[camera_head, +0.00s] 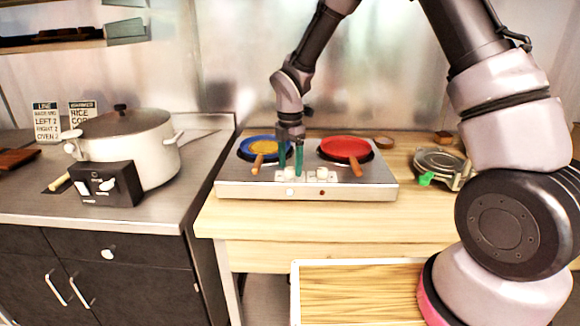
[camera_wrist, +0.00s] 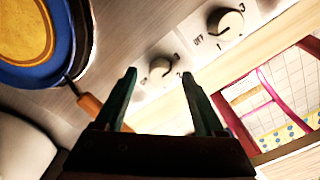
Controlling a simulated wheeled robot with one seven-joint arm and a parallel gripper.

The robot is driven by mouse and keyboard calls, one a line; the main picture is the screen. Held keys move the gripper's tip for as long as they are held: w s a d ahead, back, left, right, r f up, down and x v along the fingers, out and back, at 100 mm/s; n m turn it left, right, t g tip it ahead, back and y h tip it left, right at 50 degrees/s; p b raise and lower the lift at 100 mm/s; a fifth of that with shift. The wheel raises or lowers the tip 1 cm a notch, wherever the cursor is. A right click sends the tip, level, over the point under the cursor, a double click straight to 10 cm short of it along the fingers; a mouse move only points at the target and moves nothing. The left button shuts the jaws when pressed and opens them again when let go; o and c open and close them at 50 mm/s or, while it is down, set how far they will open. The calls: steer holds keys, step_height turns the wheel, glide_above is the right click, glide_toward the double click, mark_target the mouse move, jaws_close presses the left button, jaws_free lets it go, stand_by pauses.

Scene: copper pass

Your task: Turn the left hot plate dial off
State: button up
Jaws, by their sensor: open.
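The two-burner hot plate (camera_head: 240,188) sits on the wooden counter, with two pale dials on its front panel. My gripper (camera_head: 290,173) points down at the left dial with its green fingers spread. In the wrist view the left dial (camera_wrist: 160,68) shows between the open fingertips (camera_wrist: 158,76); I cannot tell whether they touch it. Its setting is hard to read. The right dial (camera_head: 322,173) stands apart from the fingers; in the wrist view it (camera_wrist: 230,22) has an OFF mark beside it.
A blue pan (camera_head: 244,146) with yellow contents and a red pan (camera_head: 345,146) sit on the burners, their handles (camera_head: 257,163) pointing forward near the dials. A large pot (camera_head: 140,145) and a black control box (camera_head: 106,184) stand left. A waffle-iron-like appliance (camera_head: 440,162) stands right.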

steer(key=shift+f, duration=0.45)
steer(key=shift+c, duration=0.3)
jaws_close()
